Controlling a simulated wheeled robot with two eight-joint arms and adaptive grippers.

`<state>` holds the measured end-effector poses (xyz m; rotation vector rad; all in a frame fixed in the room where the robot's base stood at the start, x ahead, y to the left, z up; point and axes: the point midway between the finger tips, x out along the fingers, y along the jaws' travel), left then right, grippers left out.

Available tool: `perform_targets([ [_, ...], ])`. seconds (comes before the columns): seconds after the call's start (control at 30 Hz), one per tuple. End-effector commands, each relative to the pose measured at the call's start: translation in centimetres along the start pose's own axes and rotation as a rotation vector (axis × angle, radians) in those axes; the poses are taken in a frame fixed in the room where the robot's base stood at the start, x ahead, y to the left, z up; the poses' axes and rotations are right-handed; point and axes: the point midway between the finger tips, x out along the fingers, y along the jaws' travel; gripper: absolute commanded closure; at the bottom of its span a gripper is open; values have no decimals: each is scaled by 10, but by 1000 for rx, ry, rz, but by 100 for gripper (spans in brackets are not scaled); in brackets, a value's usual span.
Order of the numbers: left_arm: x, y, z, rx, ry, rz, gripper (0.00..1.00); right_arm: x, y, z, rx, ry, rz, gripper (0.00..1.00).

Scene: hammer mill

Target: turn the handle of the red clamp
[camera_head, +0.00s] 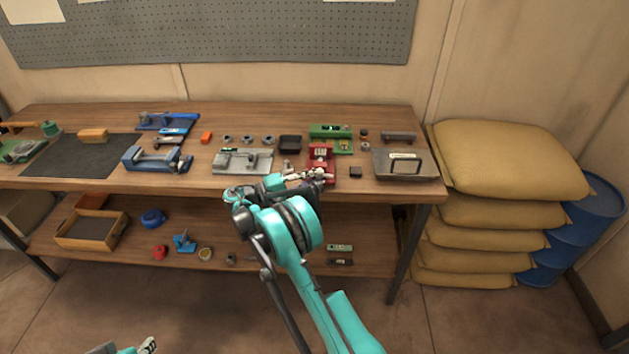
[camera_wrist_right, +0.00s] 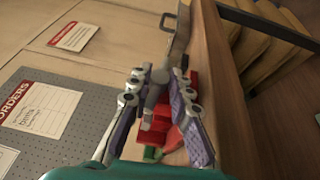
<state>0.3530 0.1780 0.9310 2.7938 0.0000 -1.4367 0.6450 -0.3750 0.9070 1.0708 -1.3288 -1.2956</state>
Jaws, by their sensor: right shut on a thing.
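The red clamp (camera_head: 321,153) stands near the front edge of the wooden workbench, right of centre; my right gripper partly covers its lower front. My right gripper (camera_head: 318,175) is at the clamp's front. In the right wrist view the red body (camera_wrist_right: 152,133) shows between and behind the purple-padded fingers (camera_wrist_right: 160,100). A grey bar-like handle (camera_wrist_right: 156,84) lies between these fingers, and the gripper is shut on it. My left gripper (camera_head: 146,346) only peeks in at the bottom left edge, away from the bench; its jaw state is unclear.
A grey vise-like fixture (camera_head: 243,161) stands left of the clamp. A green device (camera_head: 330,131) is behind it, and a small dark block (camera_head: 355,172) and grey metal box (camera_head: 405,165) are to its right. Stacked sacks (camera_head: 505,165) stand beyond the bench's right end.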

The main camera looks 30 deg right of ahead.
Motion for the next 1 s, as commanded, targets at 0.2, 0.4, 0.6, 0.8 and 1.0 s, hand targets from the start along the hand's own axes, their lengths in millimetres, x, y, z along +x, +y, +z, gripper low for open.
perform_targets([
  [0.2,2,0,2,0,0,0,60,0,-1,0,-12,1,26,100],
  [0.4,2,0,2,0,0,0,60,0,-1,0,-13,1,29,100],
  [0.6,2,0,2,0,0,0,60,0,-1,0,-13,1,29,73],
  [0.8,2,0,2,0,0,0,60,0,-1,0,-13,1,29,60],
  [1.0,2,0,2,0,0,0,60,-2,-1,0,-12,1,29,60],
])
